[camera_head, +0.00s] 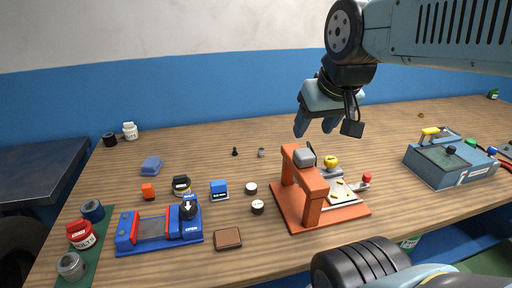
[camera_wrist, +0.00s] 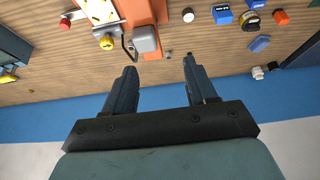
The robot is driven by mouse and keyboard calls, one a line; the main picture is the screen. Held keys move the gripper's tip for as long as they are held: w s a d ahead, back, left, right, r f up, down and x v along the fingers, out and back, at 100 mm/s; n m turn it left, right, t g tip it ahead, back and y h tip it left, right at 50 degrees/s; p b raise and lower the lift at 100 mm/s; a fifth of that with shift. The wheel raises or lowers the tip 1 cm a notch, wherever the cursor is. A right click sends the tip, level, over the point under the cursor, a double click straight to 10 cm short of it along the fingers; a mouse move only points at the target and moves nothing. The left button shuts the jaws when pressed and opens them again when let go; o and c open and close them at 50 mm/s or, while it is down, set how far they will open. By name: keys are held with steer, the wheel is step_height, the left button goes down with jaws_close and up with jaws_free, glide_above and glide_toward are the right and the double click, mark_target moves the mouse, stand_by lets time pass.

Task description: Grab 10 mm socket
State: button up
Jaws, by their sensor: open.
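A small grey cylinder (camera_head: 262,152), which looks like the socket, stands upright on the wooden bench, left of the orange press. No size marking is readable on it. A small dark piece (camera_head: 235,151) stands just left of it. My gripper (camera_head: 314,128) is open and empty, above the bench, right of the grey cylinder and behind the press. In the wrist view, a small object (camera_wrist: 168,54), probably the same cylinder, shows between the open fingers (camera_wrist: 160,65), close to the right fingertip. The fingers do not touch it.
The orange press (camera_head: 313,208) stands close to my gripper, its grey head (camera_wrist: 145,39) near the left finger in the wrist view. Capped pieces (camera_head: 251,188), a blue box (camera_head: 219,190) and a blue fixture (camera_head: 160,229) lie left. The bench behind the cylinder is clear up to the blue wall.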

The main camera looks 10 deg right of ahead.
steer(key=w+a+f+n+g+h, duration=0.1)
steer(key=w+f+n+g+h, duration=0.25)
steer(key=w, duration=0.75)
steer(key=w+a+f+n+g+h, duration=0.25)
steer(key=w+n, duration=0.25)
steer(key=w, duration=0.6)
steer(key=w+a+f+n+g+h, duration=0.1)
steer(key=w+a+f+n+h, duration=0.25)
steer(key=w+f, duration=0.45)
steer(key=n+h, duration=0.4)
steer(key=n, duration=0.1)
glide_toward(261, 149)
steer(key=a, duration=0.3)
steer(key=shift+s+a+r+t, duration=0.2)
steer(key=shift+r+t, duration=0.1)
steer(key=shift+r, duration=0.05)
steer(key=shift+d+f, duration=0.2)
steer(key=x, duration=0.8)
steer(key=shift+r+x, duration=0.1)
steer(key=shift+x, duration=1.2)
steer(key=shift+r+x, duration=0.15)
steer(key=shift+x, duration=1.15)
steer(key=shift+w+d, duration=0.1)
steer(key=shift+c, duration=0.2)
